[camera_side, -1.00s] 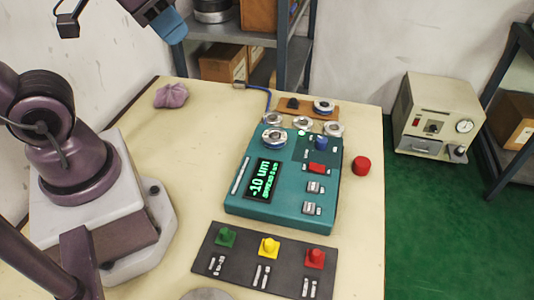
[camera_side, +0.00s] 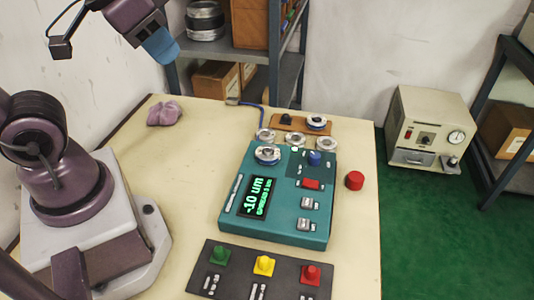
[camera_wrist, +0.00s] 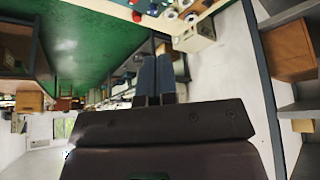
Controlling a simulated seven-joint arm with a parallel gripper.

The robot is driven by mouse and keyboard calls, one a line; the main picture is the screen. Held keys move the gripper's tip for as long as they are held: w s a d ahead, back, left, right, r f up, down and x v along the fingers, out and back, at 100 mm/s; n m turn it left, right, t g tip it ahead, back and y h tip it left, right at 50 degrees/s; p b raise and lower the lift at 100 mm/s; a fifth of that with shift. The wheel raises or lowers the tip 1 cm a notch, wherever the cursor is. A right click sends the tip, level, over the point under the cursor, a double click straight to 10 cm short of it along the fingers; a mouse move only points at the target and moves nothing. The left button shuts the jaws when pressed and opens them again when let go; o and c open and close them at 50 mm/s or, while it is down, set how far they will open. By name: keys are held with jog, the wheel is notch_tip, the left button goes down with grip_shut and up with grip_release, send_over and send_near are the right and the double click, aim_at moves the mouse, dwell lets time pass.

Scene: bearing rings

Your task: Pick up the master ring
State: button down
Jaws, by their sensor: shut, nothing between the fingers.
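A ring with a blue band (camera_side: 316,122) lies on a small wooden board (camera_side: 288,121) at the back of the table. Another ring with blue on it (camera_side: 267,155) sits on top of the teal gauge box (camera_side: 232,222). Plain metal rings (camera_side: 297,141) stand in a row along the back of the box. I cannot tell by any mark which ring is the master ring. My gripper (camera_side: 160,46) is high at the upper left, well apart from all the rings. In the wrist view its blue fingers (camera_wrist: 155,75) are together with nothing between them.
The gauge box display shows -10 um. A dark panel (camera_side: 237,252) with green, yellow and red knobs lies in front. A red button (camera_side: 355,180) is on the right, a purple cloth (camera_side: 164,112) at the back left. The table (camera_side: 190,165) left of the box is clear.

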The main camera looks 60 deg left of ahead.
jog(key=shift+c, duration=0.8)
grip_release()
jog(key=n+g, duration=0.6)
jog(key=n, duration=0.6)
send_over(268, 150)
notch_tip(268, 150, down, 18)
notch_tip(268, 150, down, 12)
jog(key=shift+f, duration=0.15)
